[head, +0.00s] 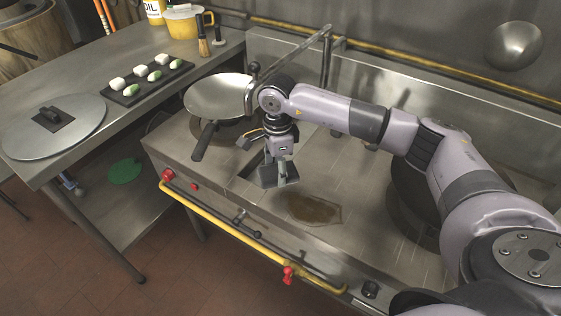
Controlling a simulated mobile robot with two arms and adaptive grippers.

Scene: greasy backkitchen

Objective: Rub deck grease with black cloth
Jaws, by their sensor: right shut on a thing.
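A brown grease patch (315,209) lies on the steel deck (350,240) of the stove, left of the right-hand burner. My right gripper (279,172) points down over the deck, up and left of the patch. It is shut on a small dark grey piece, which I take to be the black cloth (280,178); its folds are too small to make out. The cloth is beside the patch in the picture; I cannot tell whether it touches the deck. My left gripper is not in view.
A wok (218,96) with a dark handle (205,140) sits on the left burner, close to my right wrist. A faucet (326,60) stands behind. A yellow rail (240,235) runs along the front edge. The left counter holds a round lid (55,138) and a black tray (127,99).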

